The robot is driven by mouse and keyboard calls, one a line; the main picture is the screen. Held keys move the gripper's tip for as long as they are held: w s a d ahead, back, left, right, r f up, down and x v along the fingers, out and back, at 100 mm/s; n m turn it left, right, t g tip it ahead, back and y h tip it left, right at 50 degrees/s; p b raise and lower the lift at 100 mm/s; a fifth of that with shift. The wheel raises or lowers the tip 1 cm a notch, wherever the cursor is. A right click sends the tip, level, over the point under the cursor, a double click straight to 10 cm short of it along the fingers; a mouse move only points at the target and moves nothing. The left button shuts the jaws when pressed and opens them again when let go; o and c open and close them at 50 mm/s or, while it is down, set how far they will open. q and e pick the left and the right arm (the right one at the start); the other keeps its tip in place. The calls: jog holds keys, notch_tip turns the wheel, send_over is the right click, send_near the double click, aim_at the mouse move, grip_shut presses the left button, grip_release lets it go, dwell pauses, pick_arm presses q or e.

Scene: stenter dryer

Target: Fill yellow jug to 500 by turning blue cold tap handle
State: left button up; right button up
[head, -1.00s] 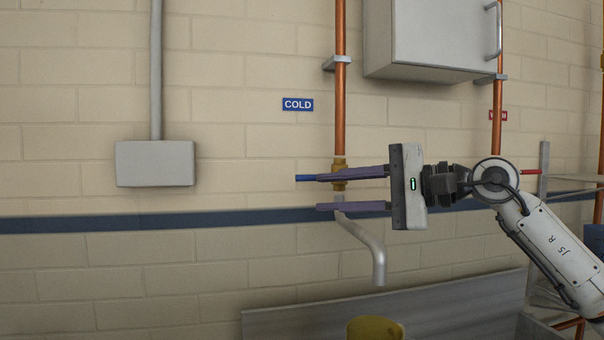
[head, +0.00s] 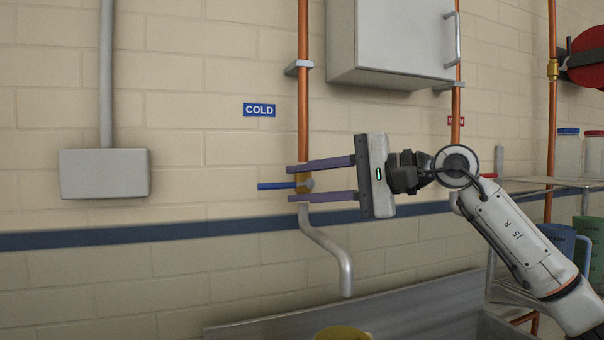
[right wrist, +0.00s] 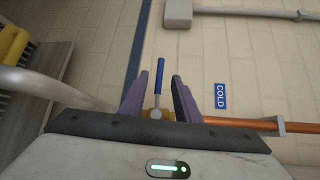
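The blue cold tap handle (head: 275,186) sticks out to the left of the brass tap body (head: 303,183), below the blue COLD sign (head: 259,110). My right gripper (head: 293,183) is open, with one purple finger above the handle's level and one below. In the right wrist view the blue handle (right wrist: 160,78) lies between the two fingers, with gaps on both sides. The metal spout (head: 335,258) curves down below the tap. The yellow jug (head: 342,333) shows only its top at the bottom edge, under the spout. Its scale and water level are hidden. My left gripper is not in view.
A grey wall cabinet (head: 390,40) hangs above my right arm. A copper pipe (head: 303,110) rises above the tap. A red handle (head: 487,175) and a shelf (head: 550,184) are at the right.

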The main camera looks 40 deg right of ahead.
aim_at(277, 184)
jog(key=shift+w+a, duration=0.2)
jog(key=shift+w, duration=0.1)
jog(key=shift+p+x, duration=0.75)
jog(key=shift+x, duration=0.15)
jog(key=shift+p+x, duration=1.55)
jog(key=shift+x, duration=1.1)
jog(key=shift+p+x, duration=0.35)
jog(key=shift+x, duration=0.8)
grip_shut()
